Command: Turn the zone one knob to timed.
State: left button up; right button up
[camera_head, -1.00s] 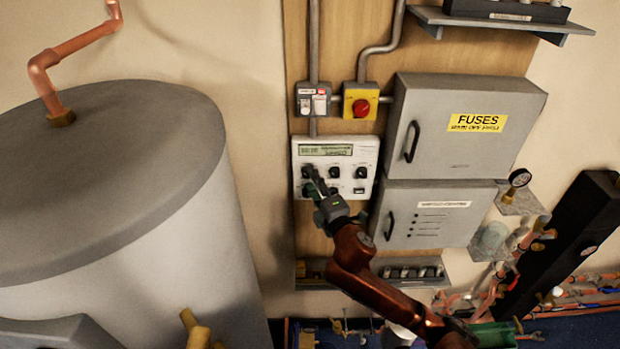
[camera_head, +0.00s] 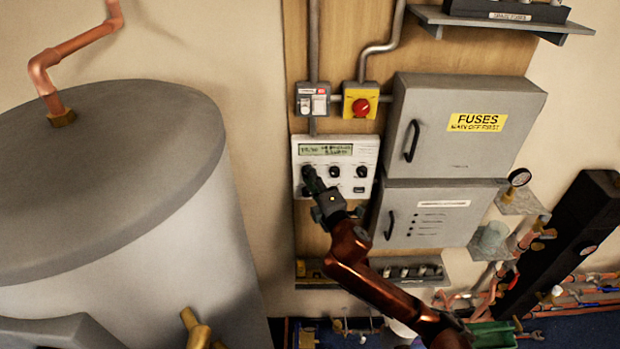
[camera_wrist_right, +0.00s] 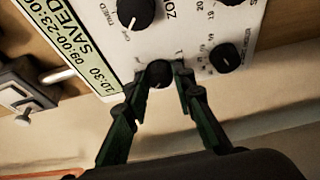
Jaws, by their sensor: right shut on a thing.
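A white control panel (camera_head: 314,202) with a green display (camera_head: 326,149) hangs on the wooden board. Dark knobs sit below the display. My right gripper (camera_head: 309,176) is at the panel's upper left knob. In the right wrist view its two fingers (camera_wrist_right: 165,82) are shut on that knob (camera_wrist_right: 157,72), one on each side. The fingers cover part of its markings, so I cannot read its label or setting. The neighbouring upper knob (camera_wrist_right: 135,12) has "TIMED" beside it and a label starting "ZO". The display (camera_wrist_right: 88,50) shows "SAVED". My left gripper is not in view.
A yellow box with a red switch (camera_head: 361,107) and a small grey switch box (camera_head: 313,99) are above the panel. The grey fuse cabinet (camera_head: 465,160) stands out close to its right. A large grey cylinder (camera_head: 110,180) fills the left. Bare board lies below the panel.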

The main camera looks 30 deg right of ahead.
jog(key=shift+f, duration=0.1)
grip_shut()
jog(key=shift+w+a+f+m+t+h+b, duration=0.15)
jog(key=shift+m+t+h+b, duration=0.25)
jog(key=shift+m+b, duration=0.9)
jog(key=shift+s+d+f+m+t+h+b, duration=0.1)
jog(key=shift+m+t+h+b, duration=0.4)
jog(key=shift+m, duration=1.4)
jog(key=shift+w+a+f+m+t+h+b, duration=0.15)
jog(key=shift+m+t+b, duration=0.35)
jog(key=shift+m+b, duration=0.95)
jog(key=shift+s+m, duration=0.1)
jog(key=shift+m, duration=0.15)
jog(key=shift+r, duration=0.1)
jog(key=o, duration=1.1)
grip_release()
jog(key=shift+c, duration=0.2)
